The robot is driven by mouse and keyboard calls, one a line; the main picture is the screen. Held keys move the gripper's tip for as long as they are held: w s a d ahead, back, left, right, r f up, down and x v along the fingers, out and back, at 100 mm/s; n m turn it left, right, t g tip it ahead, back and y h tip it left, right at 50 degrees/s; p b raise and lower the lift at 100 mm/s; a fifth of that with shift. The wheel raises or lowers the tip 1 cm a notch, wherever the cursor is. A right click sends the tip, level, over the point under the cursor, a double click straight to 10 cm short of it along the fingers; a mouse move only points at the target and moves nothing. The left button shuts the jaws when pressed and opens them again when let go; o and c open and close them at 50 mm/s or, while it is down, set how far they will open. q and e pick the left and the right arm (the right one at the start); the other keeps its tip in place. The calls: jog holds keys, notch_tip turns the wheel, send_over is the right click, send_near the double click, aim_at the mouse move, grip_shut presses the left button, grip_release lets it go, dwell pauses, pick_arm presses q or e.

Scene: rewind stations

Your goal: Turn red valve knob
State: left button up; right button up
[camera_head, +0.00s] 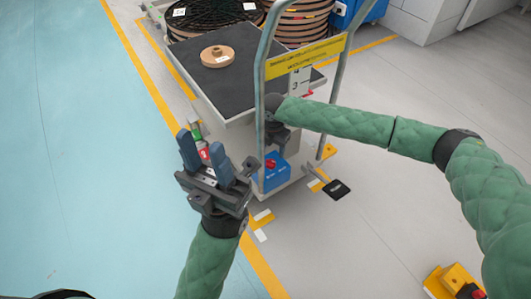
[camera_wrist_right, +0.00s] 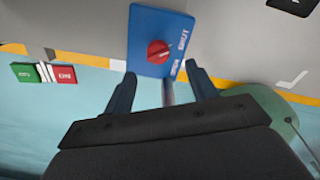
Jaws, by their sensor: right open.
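The red valve knob (camera_wrist_right: 158,51) sits on a blue panel (camera_wrist_right: 152,22) in the right wrist view, beside white lettering that includes "SHUT". In the head view the knob (camera_head: 270,163) and blue panel (camera_head: 273,178) are low on the cart, below my right gripper. My right gripper (camera_wrist_right: 159,72) is open, its fingers apart at the panel's lower edge with nothing between them; the knob lies just beyond the fingertips. I cannot tell whether they touch the panel. My left gripper (camera_head: 203,152) is open and empty, pointing up, left of the cart.
The cart's dark top (camera_head: 228,82) carries a brown roll (camera_head: 217,56). Green and red buttons (camera_wrist_right: 45,73) are left of the panel. Floor at left is clear.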

aim_at(271, 160)
jog(key=shift+w+a+f, duration=0.1)
jog(key=shift+a+f, duration=0.05)
jog(key=shift+f, duration=0.05)
notch_tip(271, 160, down, 7)
jog(key=shift+f+b, duration=0.2)
jog(key=shift+b, duration=0.9)
jog(key=c, duration=0.9)
